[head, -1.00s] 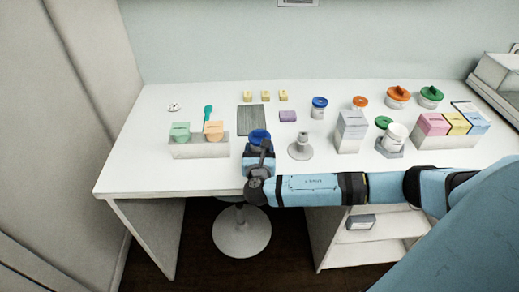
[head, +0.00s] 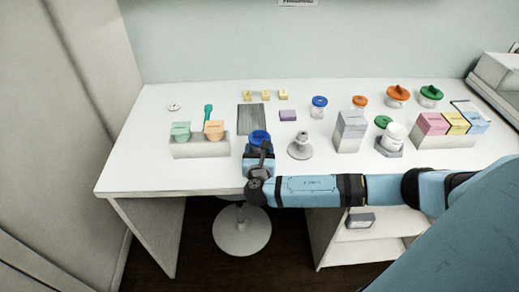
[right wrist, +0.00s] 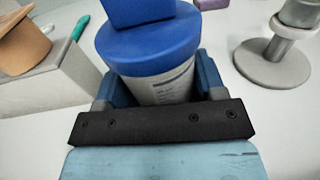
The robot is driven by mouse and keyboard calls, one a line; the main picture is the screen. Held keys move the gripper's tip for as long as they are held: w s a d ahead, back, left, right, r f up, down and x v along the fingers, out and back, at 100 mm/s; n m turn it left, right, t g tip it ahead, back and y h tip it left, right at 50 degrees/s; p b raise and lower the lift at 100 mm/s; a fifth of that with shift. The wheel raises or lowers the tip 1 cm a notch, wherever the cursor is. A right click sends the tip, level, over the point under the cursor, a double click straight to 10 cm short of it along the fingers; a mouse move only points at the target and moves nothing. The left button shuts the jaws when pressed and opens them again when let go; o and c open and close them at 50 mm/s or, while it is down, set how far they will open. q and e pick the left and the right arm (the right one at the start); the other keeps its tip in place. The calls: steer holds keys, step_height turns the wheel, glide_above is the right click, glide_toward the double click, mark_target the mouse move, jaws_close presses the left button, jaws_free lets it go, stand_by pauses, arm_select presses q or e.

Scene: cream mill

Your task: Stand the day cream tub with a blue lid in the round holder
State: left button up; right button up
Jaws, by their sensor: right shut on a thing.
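My right gripper (head: 258,154) is shut on a white tub with a blue lid (head: 258,137) near the table's front edge. In the right wrist view the held tub (right wrist: 160,88) sits between the fingers (right wrist: 160,92), dark print on its side and a blue block-shaped knob on its lid. It looks about upright; its bottom is hidden. A grey round-based stand (head: 300,147) is just right of the gripper, apart from it, and also shows in the right wrist view (right wrist: 272,66). I cannot tell whether this is the round holder. My left gripper is not in view.
A second blue-lidded tub (head: 319,109) stands farther back. A tall grey box (head: 350,132) and a green-lidded jar area (head: 393,138) are to the right. A dark mat (head: 251,120) lies behind the gripper.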

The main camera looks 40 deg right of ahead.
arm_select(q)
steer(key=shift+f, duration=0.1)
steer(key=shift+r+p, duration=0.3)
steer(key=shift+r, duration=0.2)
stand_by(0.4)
